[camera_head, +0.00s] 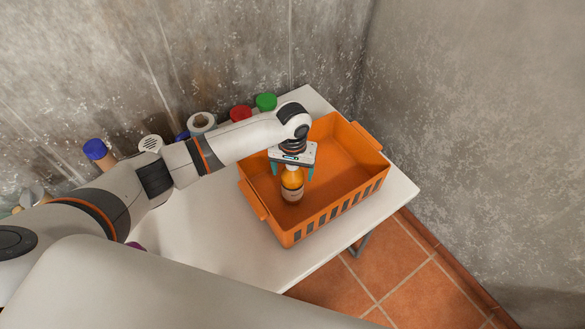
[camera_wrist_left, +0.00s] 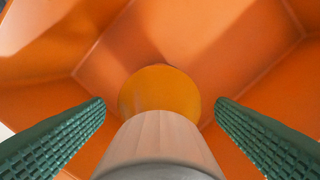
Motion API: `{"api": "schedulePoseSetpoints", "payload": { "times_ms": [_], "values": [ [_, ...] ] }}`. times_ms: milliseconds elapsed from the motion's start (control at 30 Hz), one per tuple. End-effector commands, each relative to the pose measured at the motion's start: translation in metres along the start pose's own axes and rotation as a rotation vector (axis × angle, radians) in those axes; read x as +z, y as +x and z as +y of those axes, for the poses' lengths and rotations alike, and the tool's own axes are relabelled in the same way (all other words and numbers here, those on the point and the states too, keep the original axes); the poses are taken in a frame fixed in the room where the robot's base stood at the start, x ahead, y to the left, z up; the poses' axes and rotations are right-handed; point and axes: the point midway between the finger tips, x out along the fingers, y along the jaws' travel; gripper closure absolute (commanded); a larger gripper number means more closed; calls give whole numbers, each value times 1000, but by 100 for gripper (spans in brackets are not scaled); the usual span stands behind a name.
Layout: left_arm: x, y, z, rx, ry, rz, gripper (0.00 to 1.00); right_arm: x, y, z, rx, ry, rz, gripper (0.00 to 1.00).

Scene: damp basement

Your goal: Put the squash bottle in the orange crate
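The squash bottle (camera_head: 292,190) is orange with a pale label and is upright inside the orange crate (camera_head: 345,203), near its front left part. I cannot tell for sure whether its base rests on the crate floor. My left gripper (camera_head: 291,172) is above it, pointing down, with its green fingers on either side of the bottle's top. In the left wrist view the pale cap (camera_wrist_left: 160,140) and orange body (camera_wrist_left: 160,90) lie between the fingers, with a gap on each side, so the gripper is open. My right gripper is not in view.
The crate stands on a white table (camera_head: 190,225). A concrete wall (camera_head: 480,120) is at the right.

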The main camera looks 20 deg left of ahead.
Motion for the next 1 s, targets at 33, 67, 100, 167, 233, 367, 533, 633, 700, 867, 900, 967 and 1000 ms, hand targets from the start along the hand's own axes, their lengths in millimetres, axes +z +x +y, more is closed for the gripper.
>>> {"api": "schedulePoseSetpoints", "payload": {
  "times_ms": [33, 67, 100, 167, 233, 367, 533, 633, 700, 867, 900, 967, 1000],
  "values": [
    [0, 0, 0, 0, 0, 0, 21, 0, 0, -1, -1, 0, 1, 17],
    [0, 0, 0, 0, 0, 0, 21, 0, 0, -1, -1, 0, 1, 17],
    [0, -1, 0, 0, 0, -1, 21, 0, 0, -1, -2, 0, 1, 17],
    [0, -3, 0, 0, 0, -1, 21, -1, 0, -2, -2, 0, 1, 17],
    [0, -8, 0, -2, 0, -2, 21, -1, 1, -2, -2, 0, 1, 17],
    [1, -29, 0, -3, 2, -3, 21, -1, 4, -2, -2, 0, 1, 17],
    [1, -66, 0, -3, 2, -5, 21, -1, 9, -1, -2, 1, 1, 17],
    [1, -86, -1, -3, 1, -4, 21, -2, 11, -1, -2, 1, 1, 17],
    [1, -99, -1, -3, 1, -3, 21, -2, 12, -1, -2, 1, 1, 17],
    [0, -117, -1, -1, 1, -1, 21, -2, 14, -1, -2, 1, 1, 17],
    [0, -119, -1, -2, 1, -1, 21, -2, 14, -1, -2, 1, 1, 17],
    [0, -122, 0, -1, 1, 0, 21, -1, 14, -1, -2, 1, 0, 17],
    [0, -122, 0, -1, 1, 1, 21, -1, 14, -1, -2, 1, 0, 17]
  ]
}}
